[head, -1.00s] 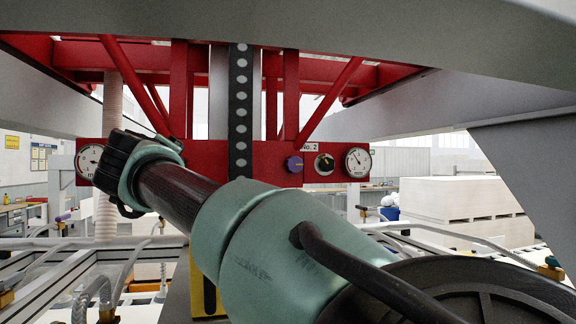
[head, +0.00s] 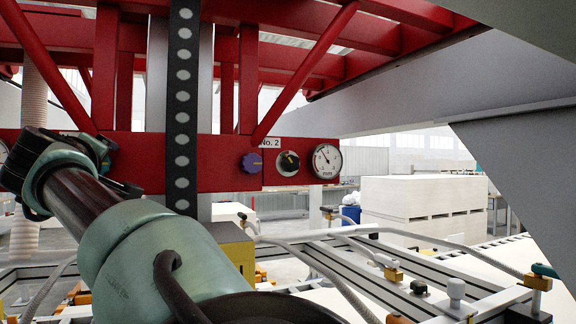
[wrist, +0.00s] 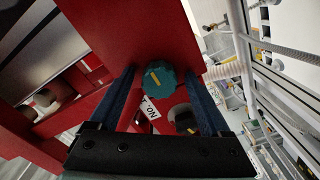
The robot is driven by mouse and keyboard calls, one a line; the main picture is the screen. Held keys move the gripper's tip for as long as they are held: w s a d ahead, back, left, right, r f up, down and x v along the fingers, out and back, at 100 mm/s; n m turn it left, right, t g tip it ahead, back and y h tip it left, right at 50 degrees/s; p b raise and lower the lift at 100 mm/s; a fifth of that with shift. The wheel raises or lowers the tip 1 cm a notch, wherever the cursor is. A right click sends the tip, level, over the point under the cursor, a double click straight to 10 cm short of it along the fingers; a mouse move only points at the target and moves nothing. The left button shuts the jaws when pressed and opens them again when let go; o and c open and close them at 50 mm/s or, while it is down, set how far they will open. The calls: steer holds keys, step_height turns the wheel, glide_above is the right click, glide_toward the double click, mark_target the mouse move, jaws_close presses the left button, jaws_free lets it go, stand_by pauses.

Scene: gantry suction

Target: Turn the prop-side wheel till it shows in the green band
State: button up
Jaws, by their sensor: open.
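A teal wheel (wrist: 160,78) with a yellow mark is on the red panel in the wrist view. My gripper (wrist: 160,88) is open, one finger at each side of this wheel; I cannot tell if they touch it. The gauge's lettering is too small to read surely, and I see no green band. Which wheel is prop-side I cannot tell.
The red panel (head: 225,170) hangs below red trusses. A dark perforated strip (head: 181,120) runs down in front of it. Pale stacked boards (head: 420,205) stand behind at the right. Hoses and rails (head: 400,270) lie low in front. A second dark knob (wrist: 185,120) is close to my right finger.

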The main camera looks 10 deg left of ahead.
steer(key=shift+s, duration=0.2)
steer(key=shift+c, duration=1.1)
jaws_close()
steer(key=shift+m, duration=0.3)
steer(key=m+b, duration=0.3)
steer(key=m, duration=0.8)
steer(key=shift+b, duration=0.4)
